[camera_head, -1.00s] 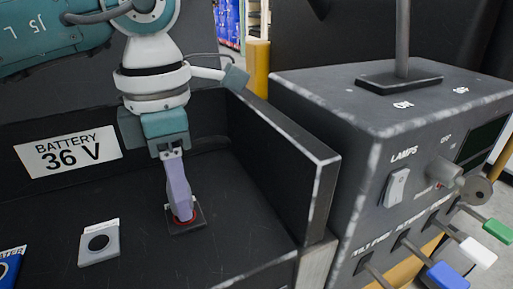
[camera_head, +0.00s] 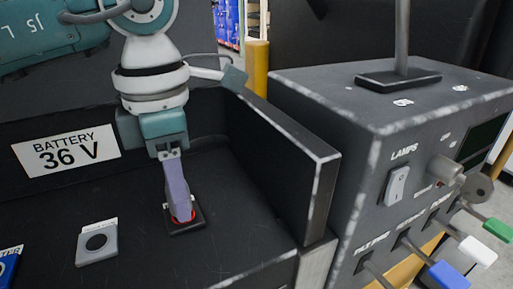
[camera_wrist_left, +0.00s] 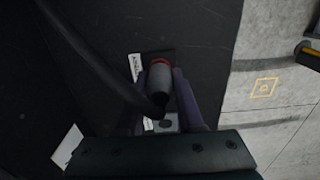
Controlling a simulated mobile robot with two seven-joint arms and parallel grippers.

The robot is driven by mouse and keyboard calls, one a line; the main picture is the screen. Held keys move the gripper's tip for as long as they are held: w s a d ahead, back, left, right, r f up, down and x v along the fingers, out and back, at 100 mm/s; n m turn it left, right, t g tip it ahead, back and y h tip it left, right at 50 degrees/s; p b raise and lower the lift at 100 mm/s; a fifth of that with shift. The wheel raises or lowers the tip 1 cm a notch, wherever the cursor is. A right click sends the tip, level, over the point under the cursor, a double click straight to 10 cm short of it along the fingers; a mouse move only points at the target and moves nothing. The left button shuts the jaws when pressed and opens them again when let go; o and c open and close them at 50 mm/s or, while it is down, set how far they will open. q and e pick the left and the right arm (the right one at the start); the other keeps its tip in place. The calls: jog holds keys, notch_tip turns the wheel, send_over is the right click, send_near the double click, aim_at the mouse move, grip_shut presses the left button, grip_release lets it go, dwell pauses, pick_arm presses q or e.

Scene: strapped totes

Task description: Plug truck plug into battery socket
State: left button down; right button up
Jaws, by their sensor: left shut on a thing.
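My left gripper (camera_head: 180,212) points down in the head view, its purple-grey fingers shut on the truck plug (camera_wrist_left: 159,82). In the left wrist view the plug is a grey cylinder with a red ring at its far end and a thick black cable. In the head view the fingers hide most of it; a red edge shows at the fingertips. The battery socket (camera_head: 198,226) is a small black square plate on the dark battery top, directly under the fingertips. The plug's end meets or nearly meets it; how deep it sits is hidden. My right gripper is not in view.
A grey plate with a round black hole (camera_head: 97,243) stands left of the socket. A blue labelled item (camera_head: 9,266) is at the left edge. A dark upright wall (camera_head: 285,160) and a control box (camera_head: 395,120) with levers stand to the right.

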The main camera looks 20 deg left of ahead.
pick_arm(q)
jog(key=shift+f+b, duration=0.35)
jog(key=shift+f, duration=0.15)
jog(key=shift+c, duration=2.3)
grip_release()
jog(key=shift+r, duration=0.1)
notch_tip(320, 180, up, 10)
jog(key=shift+f+b, duration=0.1)
jog(key=shift+b, duration=0.2)
